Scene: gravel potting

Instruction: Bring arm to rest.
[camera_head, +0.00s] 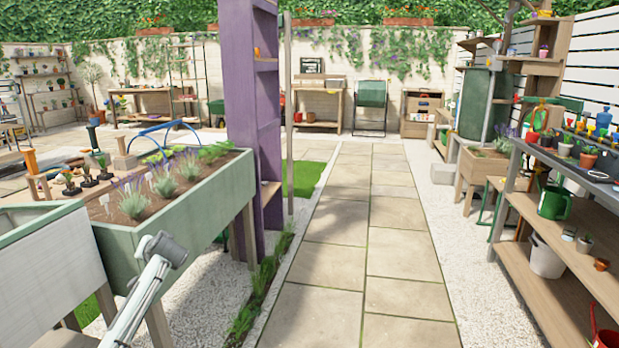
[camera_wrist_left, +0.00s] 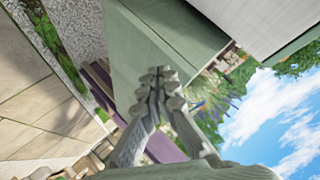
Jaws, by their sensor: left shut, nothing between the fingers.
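My left gripper (camera_wrist_left: 160,78) shows in the left wrist view with its fingers together, shut and empty. The side of a green planter (camera_wrist_left: 145,45) is behind the fingertips; I cannot tell how close it is. In the head view, a grey and white link of my left arm rises from the lower left in front of the raised green planter (camera_head: 185,215). My left gripper cannot be made out in the head view. My right gripper is in neither view.
A purple post (camera_head: 240,110) stands beyond the planter. A paved path (camera_head: 350,240) runs clear through the middle. A wooden shelf unit (camera_head: 545,225) with a green watering can (camera_head: 553,202) and pots stands at the right. A pale planter (camera_head: 45,275) is at the lower left.

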